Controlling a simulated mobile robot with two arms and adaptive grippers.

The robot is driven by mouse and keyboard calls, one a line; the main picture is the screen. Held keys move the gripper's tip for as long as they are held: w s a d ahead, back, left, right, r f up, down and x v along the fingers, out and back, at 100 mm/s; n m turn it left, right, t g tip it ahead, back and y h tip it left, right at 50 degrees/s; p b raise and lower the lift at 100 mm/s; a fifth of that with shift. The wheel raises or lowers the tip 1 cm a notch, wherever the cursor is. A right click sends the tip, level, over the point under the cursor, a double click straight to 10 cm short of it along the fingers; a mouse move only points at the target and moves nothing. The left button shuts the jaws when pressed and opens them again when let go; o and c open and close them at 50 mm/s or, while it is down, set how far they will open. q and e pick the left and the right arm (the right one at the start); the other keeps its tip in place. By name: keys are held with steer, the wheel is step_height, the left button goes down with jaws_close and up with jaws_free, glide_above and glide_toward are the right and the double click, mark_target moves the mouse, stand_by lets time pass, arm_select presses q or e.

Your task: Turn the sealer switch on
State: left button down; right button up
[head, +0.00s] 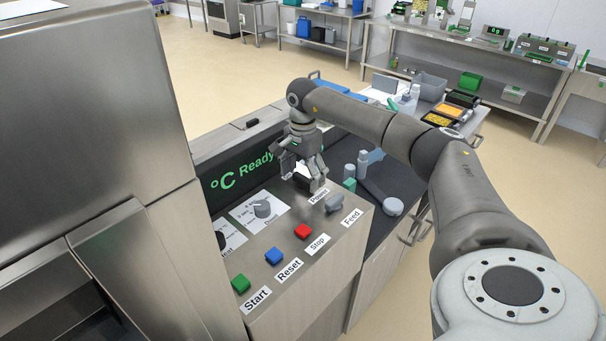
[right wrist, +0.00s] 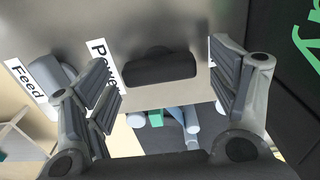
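The sealer's control panel (head: 285,225) is in the middle of the head view. Its black power switch (right wrist: 160,68) shows in the right wrist view beside the "Power" label (right wrist: 104,75). In the head view the switch (head: 302,183) is partly hidden by my gripper. My right gripper (head: 304,180) is over the panel's far right part, fingers pointing down. In the right wrist view its fingers (right wrist: 163,88) are wide apart, one on each side of the switch, with nothing gripped. Contact with the panel cannot be told. My left gripper is not in view.
A grey feed knob (head: 334,203) is close beside the power switch. Red (head: 303,231), blue (head: 273,256) and green (head: 241,284) buttons line the front. A grey dial (head: 262,209) sits left of my gripper. A dark counter (head: 385,180) with small items lies right.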

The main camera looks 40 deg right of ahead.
mark_target(303, 177)
step_height(303, 177, up, 12)
stand_by(0.7)
stand_by(0.5)
